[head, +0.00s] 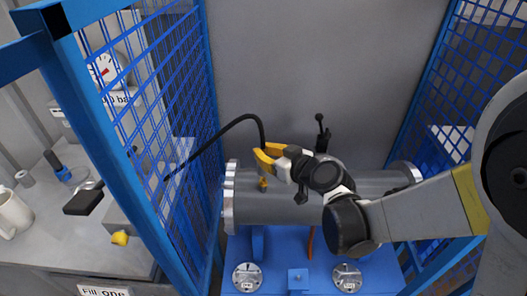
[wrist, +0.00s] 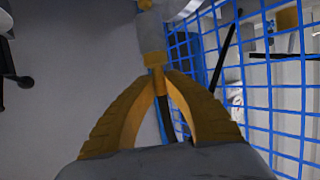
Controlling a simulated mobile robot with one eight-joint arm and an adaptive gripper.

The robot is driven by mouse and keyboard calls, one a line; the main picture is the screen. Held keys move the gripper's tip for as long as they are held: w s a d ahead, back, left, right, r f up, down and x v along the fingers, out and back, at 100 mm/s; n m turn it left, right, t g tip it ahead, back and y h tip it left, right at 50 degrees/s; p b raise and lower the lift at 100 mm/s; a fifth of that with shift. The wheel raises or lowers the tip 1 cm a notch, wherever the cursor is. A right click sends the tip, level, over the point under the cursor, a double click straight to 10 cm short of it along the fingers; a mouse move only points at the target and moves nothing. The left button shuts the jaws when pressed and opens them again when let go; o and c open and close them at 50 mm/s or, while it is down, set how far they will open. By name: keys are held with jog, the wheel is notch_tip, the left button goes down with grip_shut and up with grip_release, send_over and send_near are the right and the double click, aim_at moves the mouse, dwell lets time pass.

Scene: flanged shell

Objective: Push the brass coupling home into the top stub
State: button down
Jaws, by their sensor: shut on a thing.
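The grey flanged shell (head: 290,207) lies horizontally on a blue stand. A small brass-coloured stub (head: 263,184) stands up near its left end. My gripper (head: 264,158) is above this stub, its yellow fingers closed around the end of a black hose (head: 235,123). In the wrist view my fingertips (wrist: 158,75) meet on the narrow brass coupling (wrist: 160,82). A wider brass-yellow piece (wrist: 153,59) lies just beyond the fingertips, in line with the coupling. The fingers hide part of the joint, so I cannot tell how deep the coupling sits.
Blue mesh panels (head: 165,110) stand left and right of the shell, with a grey wall (head: 300,60) behind. A black-handled fitting (head: 321,133) rises behind my gripper. The left counter (head: 60,245) holds a mug (head: 12,214) and a yellow knob (head: 121,238). The hose crosses the left mesh.

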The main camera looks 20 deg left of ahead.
jog(key=shift+f+b, duration=1.95)
jog(key=shift+f, duration=0.15)
jog(key=c, duration=1.4)
grip_release()
jog(key=shift+c, duration=0.2)
jog(key=shift+r, duration=0.1)
jog(key=shift+d, duration=0.1)
jog(key=v, duration=1.2)
